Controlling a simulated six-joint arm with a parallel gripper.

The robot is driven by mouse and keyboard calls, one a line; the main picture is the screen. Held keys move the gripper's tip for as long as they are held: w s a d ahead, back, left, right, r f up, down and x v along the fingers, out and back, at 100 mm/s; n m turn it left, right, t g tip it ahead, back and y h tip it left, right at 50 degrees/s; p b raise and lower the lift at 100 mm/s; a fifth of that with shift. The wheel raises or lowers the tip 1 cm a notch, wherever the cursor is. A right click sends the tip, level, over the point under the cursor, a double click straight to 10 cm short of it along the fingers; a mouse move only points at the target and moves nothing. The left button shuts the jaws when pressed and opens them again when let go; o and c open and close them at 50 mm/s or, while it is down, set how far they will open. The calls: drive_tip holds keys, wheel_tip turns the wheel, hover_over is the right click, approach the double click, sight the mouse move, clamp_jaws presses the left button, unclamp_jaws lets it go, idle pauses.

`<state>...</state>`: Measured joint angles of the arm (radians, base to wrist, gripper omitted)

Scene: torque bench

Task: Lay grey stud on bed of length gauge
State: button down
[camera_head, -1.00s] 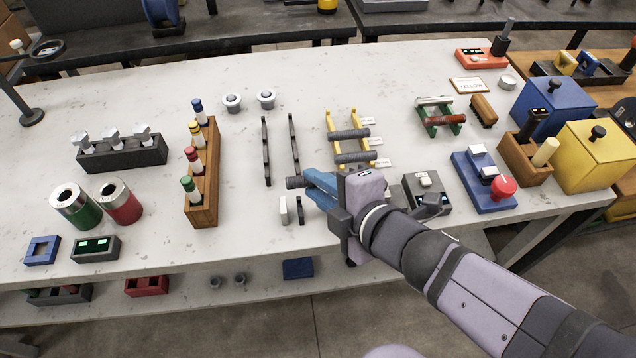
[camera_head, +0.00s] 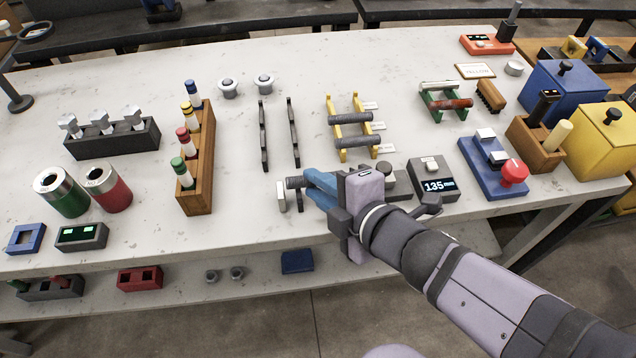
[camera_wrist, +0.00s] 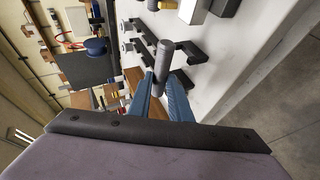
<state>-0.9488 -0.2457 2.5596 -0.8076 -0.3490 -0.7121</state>
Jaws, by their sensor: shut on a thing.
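The grey stud (camera_head: 295,183) is a dark cylinder. My gripper (camera_head: 318,186) has blue fingers and is shut on it; one end sticks out to the left. In the wrist view the stud (camera_wrist: 166,62) stands out between the fingertips (camera_wrist: 163,98). The length gauge (camera_head: 434,182) is a dark box at the right of my gripper, its lit display reading 135 mm. A pale upright plate (camera_head: 282,197) stands below the stud's free end. My gripper and arm hide the area between, so I cannot tell whether the stud touches the bed.
Two dark notched rails (camera_head: 264,135) lie behind the gripper. A yellow rack (camera_head: 343,104) holds two grey rods. A blue fixture with a red knob (camera_head: 514,172) stands at the right. The wooden holder (camera_head: 199,170) is at the left. The bench's front edge is close below.

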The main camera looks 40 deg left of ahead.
drive_tip(key=shift+f+b, duration=0.2)
drive_tip(key=shift+b, duration=0.1)
idle(0.4)
drive_tip(key=shift+f+b, duration=0.3)
drive_tip(key=shift+f+b, duration=0.8)
drive_tip(key=shift+f, duration=0.05)
idle(2.8)
drive_tip(key=c, duration=1.6)
unclamp_jaws()
drive_tip(key=shift+o, duration=0.3)
drive_tip(key=shift+f, duration=0.15)
drive_tip(key=shift+d+p, duration=0.1)
drive_tip(key=shift+p, duration=0.2)
